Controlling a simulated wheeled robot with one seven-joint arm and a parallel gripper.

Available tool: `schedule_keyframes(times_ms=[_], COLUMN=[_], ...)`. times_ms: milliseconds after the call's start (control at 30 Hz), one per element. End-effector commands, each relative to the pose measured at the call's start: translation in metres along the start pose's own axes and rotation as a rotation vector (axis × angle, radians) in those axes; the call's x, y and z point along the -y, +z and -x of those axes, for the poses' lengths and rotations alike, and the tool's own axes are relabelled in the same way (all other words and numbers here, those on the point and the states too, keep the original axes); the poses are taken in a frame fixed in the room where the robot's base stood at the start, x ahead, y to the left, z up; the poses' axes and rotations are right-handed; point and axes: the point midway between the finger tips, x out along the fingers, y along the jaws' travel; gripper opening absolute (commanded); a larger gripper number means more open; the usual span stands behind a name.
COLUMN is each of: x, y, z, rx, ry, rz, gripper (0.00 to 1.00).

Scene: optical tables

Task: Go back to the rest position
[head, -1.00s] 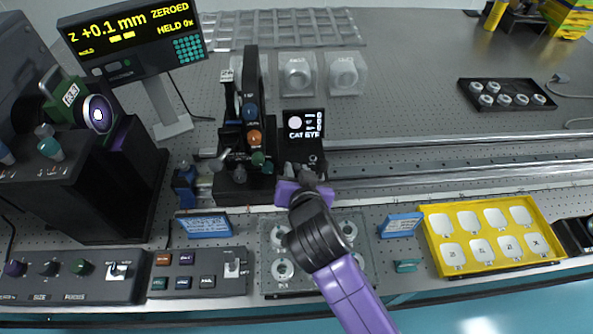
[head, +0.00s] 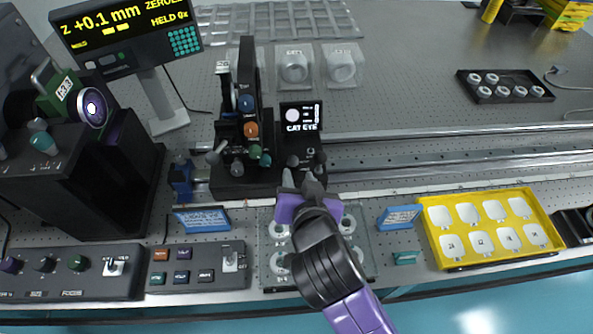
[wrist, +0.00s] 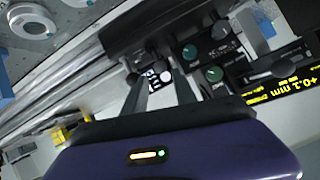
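My gripper (head: 305,176) is in front of the cat eye device (head: 301,117), above the front of the optical table (head: 420,85). It hides part of the clear plate with round holders (head: 357,225) below it. In the wrist view my gripper (wrist: 157,82) has its two grey fingers apart, with nothing between them. The lit cat eye screen shows beyond the fingers, and knobs of the black stage (wrist: 215,74) are to the right.
A display (head: 127,35) reading +0.1 mm and a dark instrument (head: 80,175) stand at left. Control boxes (head: 198,268) line the front edge. Metal rails (head: 430,150) cross behind.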

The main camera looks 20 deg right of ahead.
Motion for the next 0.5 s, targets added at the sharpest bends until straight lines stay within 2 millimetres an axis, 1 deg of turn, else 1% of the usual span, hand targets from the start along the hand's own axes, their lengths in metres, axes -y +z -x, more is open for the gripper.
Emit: schedule_keyframes(times_ms=[100,500], x=[0.0000,-0.0001], y=[-0.0002,-0.0005], z=[0.0059,0.0064], rx=[0.000,-0.001], ry=[-0.001,0.000], rz=[0.000,-0.001], gripper=[0.34,0.34])
